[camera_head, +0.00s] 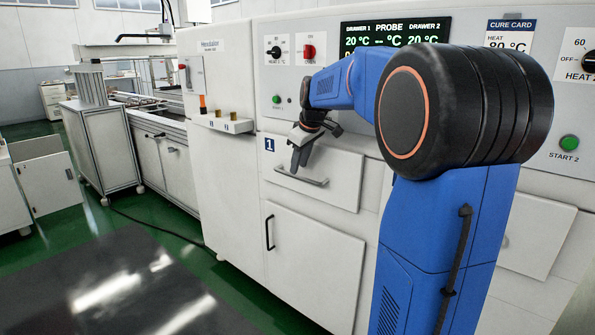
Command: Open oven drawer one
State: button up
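Oven drawer one (335,187) is a white front panel marked with a dark "1" label (269,145). It looks shut, flush with the oven face. Its grey bar handle (302,178) runs along the lower part of the panel. My gripper (297,165) is at the end of my blue arm, pointing down in front of the drawer's left part, just above the handle. In this view the fingers overlap the panel; I cannot tell whether they touch the handle or how far apart they are. My arm hides part of the oven's right side.
A cabinet door (310,262) with a black upright handle is below the drawer. The display (395,32) reads 20 °C for both drawers. A green start button (276,99) is above the drawer.

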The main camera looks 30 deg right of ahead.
aim_at(297, 177)
jog(key=shift+x, duration=1.7)
jog(key=shift+c, duration=0.6)
grip_shut()
jog(key=s+a, duration=0.5)
jog(key=a, duration=0.8)
jog(key=s+a, duration=0.5)
jog(key=a, duration=0.9)
jog(key=shift+a, duration=0.25)
jog(key=shift+o, duration=0.6)
grip_release()
